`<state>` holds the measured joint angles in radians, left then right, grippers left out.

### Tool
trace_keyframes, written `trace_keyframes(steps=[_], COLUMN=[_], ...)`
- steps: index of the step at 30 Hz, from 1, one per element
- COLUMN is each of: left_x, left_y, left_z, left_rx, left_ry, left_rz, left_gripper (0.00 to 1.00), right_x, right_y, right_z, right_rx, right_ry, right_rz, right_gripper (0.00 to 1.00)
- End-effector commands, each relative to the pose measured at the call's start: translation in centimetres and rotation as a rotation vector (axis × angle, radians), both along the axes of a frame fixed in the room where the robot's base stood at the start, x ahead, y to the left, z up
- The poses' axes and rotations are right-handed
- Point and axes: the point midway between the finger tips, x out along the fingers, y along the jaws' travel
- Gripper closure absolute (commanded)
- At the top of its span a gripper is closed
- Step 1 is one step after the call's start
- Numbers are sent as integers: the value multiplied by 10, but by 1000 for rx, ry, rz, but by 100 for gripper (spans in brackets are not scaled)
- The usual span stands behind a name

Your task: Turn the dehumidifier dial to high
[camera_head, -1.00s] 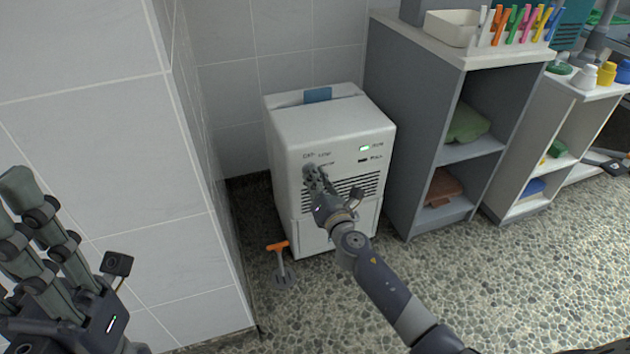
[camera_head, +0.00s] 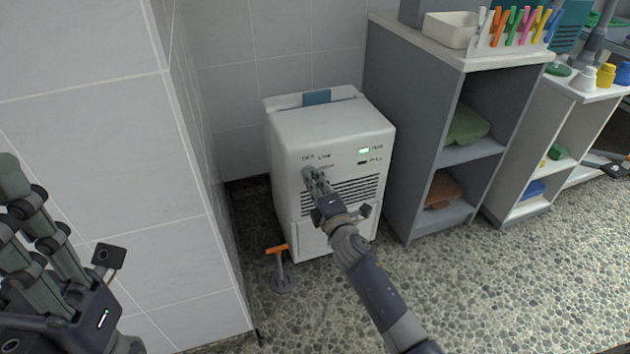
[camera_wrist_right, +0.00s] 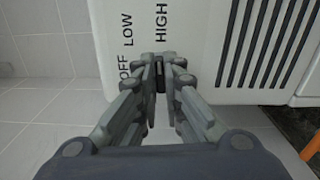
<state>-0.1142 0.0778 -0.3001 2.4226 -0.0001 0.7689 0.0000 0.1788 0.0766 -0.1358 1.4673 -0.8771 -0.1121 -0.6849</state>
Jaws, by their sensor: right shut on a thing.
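The white dehumidifier (camera_head: 345,135) stands in the corner against the tiled wall, with a lit green light at the upper right of its front. My right gripper (camera_head: 311,174) is at the dial on the upper left of the front. In the right wrist view my right fingers (camera_wrist_right: 161,62) are shut around the dial, which they mostly hide. The words OFF, LOW and HIGH show beside it on the dehumidifier's front (camera_wrist_right: 205,30). The dial's pointer setting cannot be made out. My left gripper (camera_head: 30,215) is at the left edge, its fingers apart and empty.
A tiled wall (camera_head: 100,150) stands close on the left. A grey shelf unit (camera_head: 400,130) with folded towels stands just right of the dehumidifier. An orange-handled tool (camera_head: 278,262) is on the pebbled floor in front. Open floor lies at the lower right.

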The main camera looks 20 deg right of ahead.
Motion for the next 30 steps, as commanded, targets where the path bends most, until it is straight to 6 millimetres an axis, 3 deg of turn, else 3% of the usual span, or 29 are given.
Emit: trace_keyframes(steps=[23,24,26,30], left_x=[1,1,1,1], left_y=[0,0,0,0], left_z=[-4,-4,-3,-3], left_rx=[-1,-1,-1,-1], left_ry=[17,16,15,12], left_rz=[0,0,0,0], left_gripper=[67,67,67,67], right_x=[-1,-1,-1,-1], right_y=[0,0,0,0], right_z=[-3,-3,-3,-2], right_rx=[106,106,105,104], right_ry=[9,9,9,7], right_rz=[0,0,0,0], right_gripper=[100,87,74,72])
